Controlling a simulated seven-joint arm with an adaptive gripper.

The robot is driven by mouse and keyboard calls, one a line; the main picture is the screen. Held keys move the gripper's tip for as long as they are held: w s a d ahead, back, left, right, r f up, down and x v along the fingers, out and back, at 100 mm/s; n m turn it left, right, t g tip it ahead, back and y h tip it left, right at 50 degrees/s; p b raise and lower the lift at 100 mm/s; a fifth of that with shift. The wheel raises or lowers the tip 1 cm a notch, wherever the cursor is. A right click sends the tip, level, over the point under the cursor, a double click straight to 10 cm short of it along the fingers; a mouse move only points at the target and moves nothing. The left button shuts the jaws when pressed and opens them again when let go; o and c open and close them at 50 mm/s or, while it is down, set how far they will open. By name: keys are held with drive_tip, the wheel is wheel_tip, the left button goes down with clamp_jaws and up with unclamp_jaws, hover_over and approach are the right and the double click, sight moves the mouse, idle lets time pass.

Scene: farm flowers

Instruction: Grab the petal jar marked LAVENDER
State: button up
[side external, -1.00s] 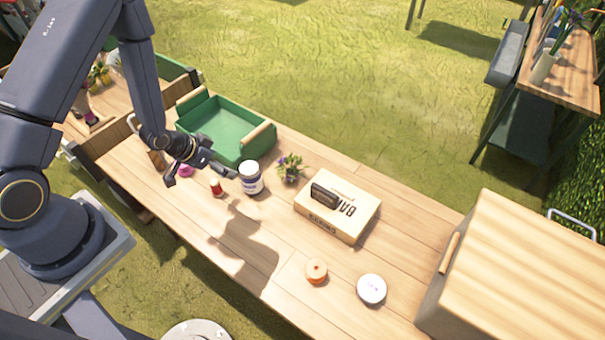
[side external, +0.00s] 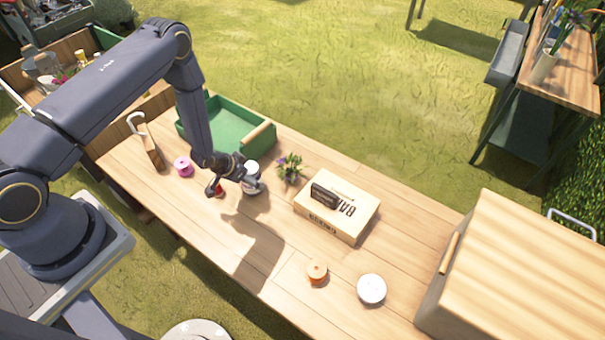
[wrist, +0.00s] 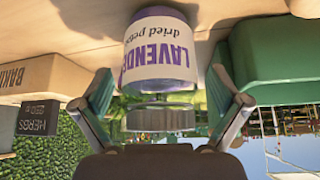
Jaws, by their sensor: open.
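The petal jar (wrist: 158,50) has a white and purple label reading LAVENDER, upside down in the wrist view, and a grey-looking lid. It stands on the wooden table; its pale top also shows in the side view (side external: 252,166), where my gripper hides part of it. My gripper (wrist: 160,92) is open, with one finger on each side of the jar's lid end in the wrist view and a gap on both sides. In the side view, my gripper (side external: 232,186) is low at the jar's left; I cannot tell whether it touches the jar.
A small red item (side external: 219,190) stands close to my gripper. A pink spool (side external: 183,166) is left.

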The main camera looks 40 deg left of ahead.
drive_tip(key=c, duration=1.4)
drive_tip(key=shift+c, duration=0.2)
